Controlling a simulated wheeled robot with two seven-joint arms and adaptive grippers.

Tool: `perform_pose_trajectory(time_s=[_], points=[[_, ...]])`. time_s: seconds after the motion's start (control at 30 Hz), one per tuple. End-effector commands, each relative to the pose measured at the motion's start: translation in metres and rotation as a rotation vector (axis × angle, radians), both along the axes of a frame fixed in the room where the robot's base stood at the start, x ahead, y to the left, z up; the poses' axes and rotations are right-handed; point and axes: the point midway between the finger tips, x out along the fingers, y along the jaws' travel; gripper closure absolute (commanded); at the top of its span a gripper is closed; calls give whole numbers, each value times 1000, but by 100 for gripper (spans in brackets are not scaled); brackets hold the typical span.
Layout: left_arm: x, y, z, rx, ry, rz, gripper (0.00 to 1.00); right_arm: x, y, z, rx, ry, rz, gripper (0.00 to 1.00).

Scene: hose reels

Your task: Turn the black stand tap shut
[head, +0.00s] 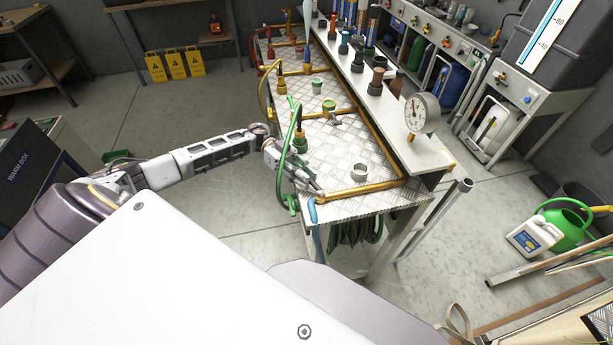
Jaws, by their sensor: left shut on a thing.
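My left gripper (316,189) reaches in from the left over the near left corner of the metal bench (335,170). Its jaws are shut on a small part of the tap at the near end of the brass pipe (360,190). The jaws hide most of that tap, so I cannot make out its colour or how far its handle is turned. A dark upright fitting (299,138) with a green hose (290,150) stands just behind the gripper. A blue hose (312,211) hangs from the bench corner below the jaws. My right gripper is not in view.
A pressure gauge (421,113) stands on the bench's white ledge (392,116). More coloured fittings stand farther back. A coiled dark green hose (352,232) hangs under the near edge. The floor left of the bench is mostly clear.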

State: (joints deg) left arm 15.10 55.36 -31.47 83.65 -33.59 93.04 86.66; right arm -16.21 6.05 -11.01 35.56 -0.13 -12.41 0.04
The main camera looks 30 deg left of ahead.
Motion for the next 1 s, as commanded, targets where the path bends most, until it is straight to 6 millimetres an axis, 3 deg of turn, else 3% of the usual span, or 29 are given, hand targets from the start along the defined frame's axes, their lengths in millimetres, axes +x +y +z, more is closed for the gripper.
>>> perform_pose_trajectory(time_s=[0.2, 0.23, 0.37, 0.57, 0.77, 1.0], points=[[-1, 0, -2, 3, 1, 1, 100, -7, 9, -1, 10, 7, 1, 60], [-1, 0, -2, 3, 1, 1, 82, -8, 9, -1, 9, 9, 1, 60], [0, 0, -1, 2, 2, 1, 65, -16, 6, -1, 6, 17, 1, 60], [0, 0, -1, 1, 0, 0, 65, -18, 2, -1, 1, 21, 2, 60], [1, 1, 0, 0, 0, 1, 65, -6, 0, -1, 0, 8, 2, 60], [4, 14, 0, 1, 0, 1, 65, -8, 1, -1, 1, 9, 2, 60]])
